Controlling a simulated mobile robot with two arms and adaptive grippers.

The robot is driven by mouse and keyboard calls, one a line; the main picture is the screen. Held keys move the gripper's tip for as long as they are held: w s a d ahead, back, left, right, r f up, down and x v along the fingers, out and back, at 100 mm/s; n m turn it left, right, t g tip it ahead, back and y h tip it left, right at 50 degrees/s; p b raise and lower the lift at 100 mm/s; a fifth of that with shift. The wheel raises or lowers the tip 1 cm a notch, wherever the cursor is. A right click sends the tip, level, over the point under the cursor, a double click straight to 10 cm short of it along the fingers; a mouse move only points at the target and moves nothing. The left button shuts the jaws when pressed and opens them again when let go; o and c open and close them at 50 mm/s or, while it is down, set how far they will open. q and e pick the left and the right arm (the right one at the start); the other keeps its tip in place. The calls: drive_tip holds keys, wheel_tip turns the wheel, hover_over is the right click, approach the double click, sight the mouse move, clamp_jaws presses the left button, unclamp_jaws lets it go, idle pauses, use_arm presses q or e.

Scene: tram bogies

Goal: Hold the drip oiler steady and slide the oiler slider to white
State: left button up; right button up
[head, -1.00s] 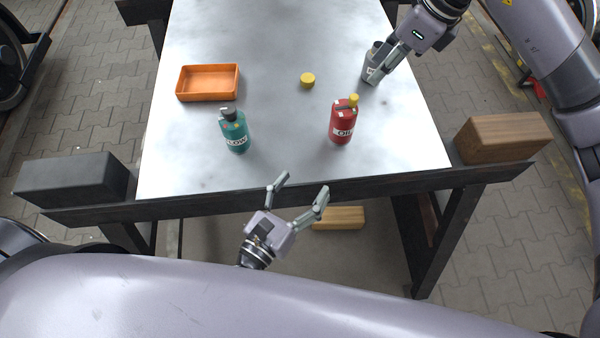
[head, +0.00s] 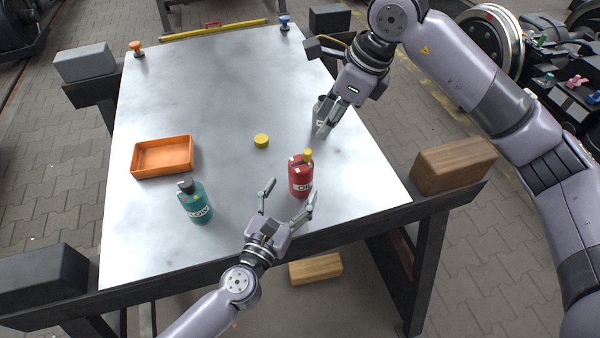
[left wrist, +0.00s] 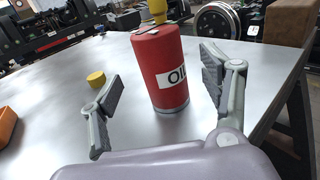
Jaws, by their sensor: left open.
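The red bottle marked OIL (head: 300,176), which I take for the drip oiler, stands upright near the table's front right and has a yellow cap (head: 308,154). Small pale marks show on its top, but I cannot make out the slider's setting. My left gripper (head: 290,190) is open just in front of the bottle. In the left wrist view the red bottle (left wrist: 165,78) stands ahead between the spread fingers, apparently untouched.
A teal bottle (head: 195,203) and an orange tray (head: 135,160) are on the left of the table (head: 200,90). A yellow round piece (head: 261,141) lies mid-table. Wooden block (head: 455,165) sits beyond the right edge. The table's back half is mostly clear.

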sight(307, 151)
use_arm(q)
drive_tip(key=x, duration=0.6)
drive_tip(key=c, duration=1.3)
drive_tip(key=shift+s, duration=0.1)
drive_tip(key=shift+c, duration=0.2)
use_arm(e)
drive_tip(key=shift+o, duration=0.8)
drive_tip(key=shift+a, duration=0.25)
use_arm(q)
drive_tip(key=shift+a, duration=0.1)
use_arm(e)
drive_tip(key=w+a+r+n+g+h, duration=0.1)
drive_tip(key=a+r+n+h, duration=0.1)
drive_tip(key=a+n+h, duration=0.15)
drive_tip(key=shift+m, duration=0.35)
wheel_tip(307, 151, down, 11)
drive_tip(key=shift+w+f, duration=0.15)
drive_tip(key=shift+f, duration=0.05)
clamp_jaws()
